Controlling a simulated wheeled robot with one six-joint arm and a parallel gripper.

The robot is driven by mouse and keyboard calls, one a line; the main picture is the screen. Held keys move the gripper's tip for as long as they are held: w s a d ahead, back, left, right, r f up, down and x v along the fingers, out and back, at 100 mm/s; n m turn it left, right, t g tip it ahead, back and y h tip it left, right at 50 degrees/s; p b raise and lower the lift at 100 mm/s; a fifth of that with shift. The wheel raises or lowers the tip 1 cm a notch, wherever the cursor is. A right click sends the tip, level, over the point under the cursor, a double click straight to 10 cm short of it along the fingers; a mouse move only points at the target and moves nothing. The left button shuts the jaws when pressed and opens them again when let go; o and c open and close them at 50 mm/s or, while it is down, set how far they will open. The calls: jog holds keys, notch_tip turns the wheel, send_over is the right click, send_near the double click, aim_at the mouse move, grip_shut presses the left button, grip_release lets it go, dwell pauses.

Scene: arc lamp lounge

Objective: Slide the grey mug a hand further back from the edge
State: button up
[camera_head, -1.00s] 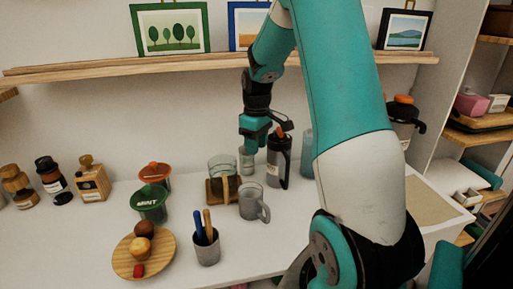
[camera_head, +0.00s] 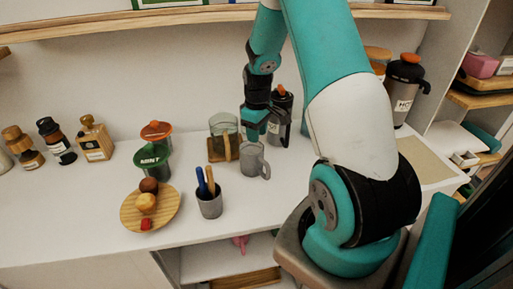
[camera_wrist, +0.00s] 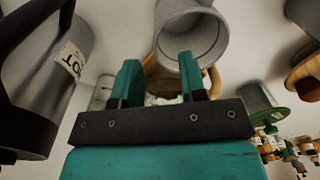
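The grey mug (camera_head: 253,161) stands upright on the white counter (camera_head: 240,200), its handle to the right in the head view. My gripper (camera_head: 253,138) is just above and behind the mug, pointing down. In the wrist view the mug (camera_wrist: 190,32) shows at the top, with its rim beyond the fingertips. My gripper's (camera_wrist: 159,78) two fingers are spread apart with nothing held between them. The head view does not show whether a finger touches the mug.
A glass cup with a wooden base (camera_head: 223,130) stands close left of the mug. A dark flask (camera_head: 281,112) stands close behind right. A grey cup with utensils (camera_head: 209,206) and a round wooden plate (camera_head: 168,215) are in front. Counter front right is clear.

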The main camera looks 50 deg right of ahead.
aim_at(257, 151)
notch_tip(257, 151, down, 7)
jog(key=shift+a, duration=0.1)
jog(key=shift+c, duration=0.3)
grip_shut()
